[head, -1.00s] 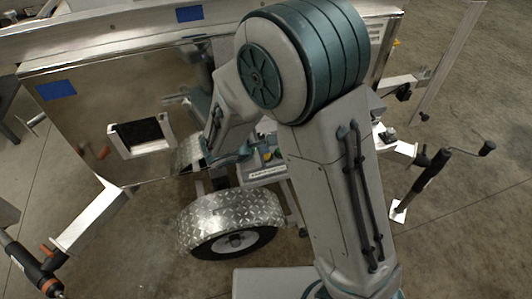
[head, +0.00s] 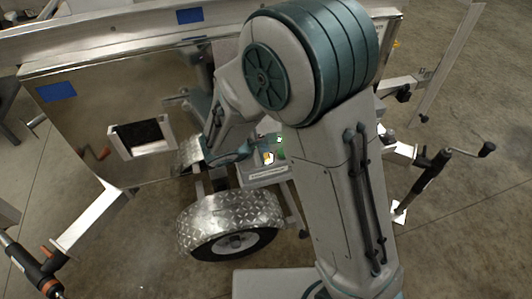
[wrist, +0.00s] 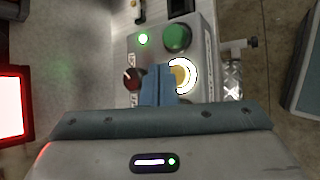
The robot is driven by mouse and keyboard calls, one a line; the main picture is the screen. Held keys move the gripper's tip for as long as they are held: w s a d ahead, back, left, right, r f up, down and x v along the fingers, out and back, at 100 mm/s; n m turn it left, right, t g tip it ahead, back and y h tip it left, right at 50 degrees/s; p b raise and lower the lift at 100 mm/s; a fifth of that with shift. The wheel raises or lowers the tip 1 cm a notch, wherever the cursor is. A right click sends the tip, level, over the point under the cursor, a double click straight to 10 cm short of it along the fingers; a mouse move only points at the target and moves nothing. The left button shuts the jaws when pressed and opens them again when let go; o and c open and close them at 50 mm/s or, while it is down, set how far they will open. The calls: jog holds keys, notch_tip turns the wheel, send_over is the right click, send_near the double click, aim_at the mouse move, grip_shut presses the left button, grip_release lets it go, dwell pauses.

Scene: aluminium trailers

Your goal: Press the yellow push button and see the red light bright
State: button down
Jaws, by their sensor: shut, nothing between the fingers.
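The yellow push button (wrist: 180,77) is on a grey control box (wrist: 203,50) in the wrist view, with a bright white ring lit around it. It also shows in the head view as a small yellow spot with a white glow (head: 268,157). My gripper (wrist: 158,70) is shut and empty, its blue fingertips just left of the button and overlapping its left edge. I cannot tell whether they touch it. A red light panel (wrist: 14,105) glows brightly, with a white centre, at the left of the wrist view.
In the head view, the trailer's wheel fender (head: 230,212) is below the box, and a crank jack (head: 430,180) stands to the right.

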jog(key=shift+r+p, duration=1.85)
jog(key=shift+r, duration=1.15)
